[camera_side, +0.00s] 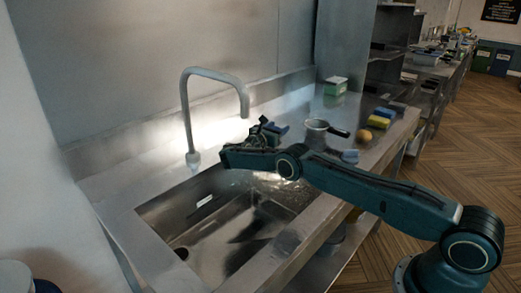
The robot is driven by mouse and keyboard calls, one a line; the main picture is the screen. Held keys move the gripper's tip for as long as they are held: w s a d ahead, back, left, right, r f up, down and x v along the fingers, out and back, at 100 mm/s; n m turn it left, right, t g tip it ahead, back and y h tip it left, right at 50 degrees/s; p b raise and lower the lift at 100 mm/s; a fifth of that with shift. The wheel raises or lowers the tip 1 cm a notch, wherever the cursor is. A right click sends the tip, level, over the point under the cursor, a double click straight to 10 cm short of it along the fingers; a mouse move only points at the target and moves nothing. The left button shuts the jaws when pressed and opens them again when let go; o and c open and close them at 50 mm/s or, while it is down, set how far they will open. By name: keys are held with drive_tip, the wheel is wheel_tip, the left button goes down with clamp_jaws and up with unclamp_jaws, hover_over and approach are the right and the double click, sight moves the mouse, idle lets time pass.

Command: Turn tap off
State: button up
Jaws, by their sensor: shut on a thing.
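The tap (184,105) is a tall grey pipe at the left of the sink, with its base (193,158) on the counter. Its neck bends over to the right, and the spout end (244,108) points down over the sink's back edge. My gripper (268,128) is just right of the spout end in the picture. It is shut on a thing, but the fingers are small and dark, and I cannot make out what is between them. I cannot tell if it touches the tap. Pale glints show in the sink below the spout; a water stream is not clear.
The steel sink (147,213) lies below my arm. A wall stands behind.

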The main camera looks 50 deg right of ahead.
drive_tip(key=o, duration=1)
drive_tip(key=shift+w+n+t+y, duration=0.15)
drive_tip(key=shift+n+t+y, duration=0.3)
drive_tip(key=shift+n+t, duration=0.8)
drive_tip(key=shift+w+n+t+y, duration=0.1)
drive_tip(key=shift+n+t+y, duration=0.5)
drive_tip(key=shift+t, duration=1.15)
